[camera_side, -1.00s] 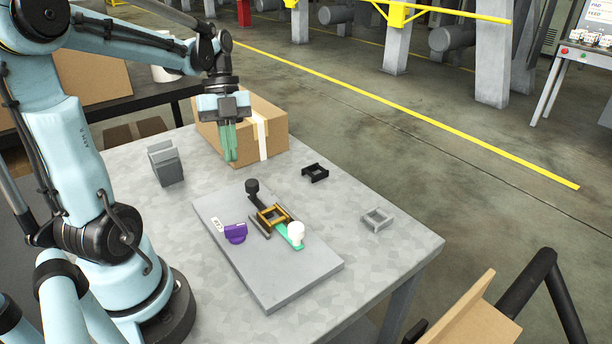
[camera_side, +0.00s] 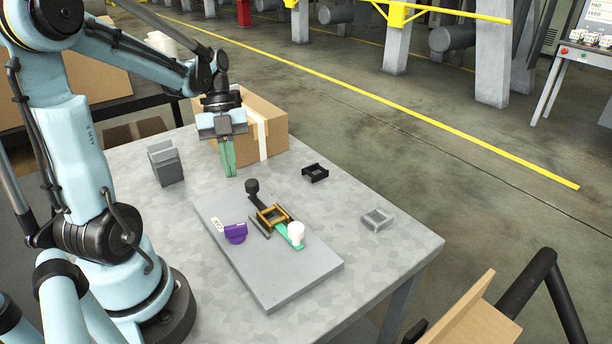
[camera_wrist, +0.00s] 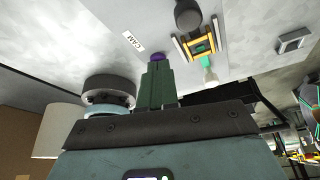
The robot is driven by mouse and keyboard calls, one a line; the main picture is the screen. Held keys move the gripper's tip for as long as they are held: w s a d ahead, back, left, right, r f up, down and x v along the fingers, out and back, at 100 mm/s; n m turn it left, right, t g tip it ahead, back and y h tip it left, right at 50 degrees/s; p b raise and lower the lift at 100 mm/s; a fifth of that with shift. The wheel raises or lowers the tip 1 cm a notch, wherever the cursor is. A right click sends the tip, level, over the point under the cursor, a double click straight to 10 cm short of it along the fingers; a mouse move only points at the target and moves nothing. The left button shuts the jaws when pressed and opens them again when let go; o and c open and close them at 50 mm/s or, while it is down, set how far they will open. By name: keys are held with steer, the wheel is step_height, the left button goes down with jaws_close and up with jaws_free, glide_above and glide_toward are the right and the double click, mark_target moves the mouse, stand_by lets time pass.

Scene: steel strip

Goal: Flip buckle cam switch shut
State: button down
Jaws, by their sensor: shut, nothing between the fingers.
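A grey plate (camera_side: 285,285) lies on the table. On it a purple cam piece (camera_side: 235,233) sits beside a small white label (camera_side: 217,224). In the wrist view the label (camera_wrist: 133,41) reads CAM, and the purple piece (camera_wrist: 158,57) is mostly hidden behind my fingertips. A yellow buckle frame (camera_side: 273,216) stands right of the purple piece, with a black knob (camera_side: 252,186) behind it and a white knob (camera_side: 296,232) on a green strip (camera_side: 285,241) in front. My gripper (camera_side: 231,174) is shut, empty and pointing down, above and behind the plate, apart from the purple piece.
A cardboard box (camera_side: 272,135) stands behind my gripper. A grey block (camera_side: 165,165) is at the left of the table. A black frame (camera_side: 315,173) and a grey frame (camera_side: 377,219) lie to the right. The table's front right is clear.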

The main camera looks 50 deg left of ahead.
mark_target(236, 232)
steer(key=x, duration=0.6)
steer(key=d, duration=0.1)
steer(key=s+d, duration=0.1)
steer(key=d, duration=0.1)
steer(key=shift+f, duration=0.2)
steer(key=shift+s+d, duration=0.15)
steer(key=shift+d, duration=0.35)
steer(key=shift+w+d, duration=0.45)
steer(key=shift+d, duration=0.15)
stand_by(0.9)
steer(key=shift+w+d, duration=0.1)
steer(key=shift+d, duration=0.55)
steer(key=shift+a, duration=0.15)
steer(key=shift+s+a, duration=0.45)
steer(key=shift+s, duration=0.25)
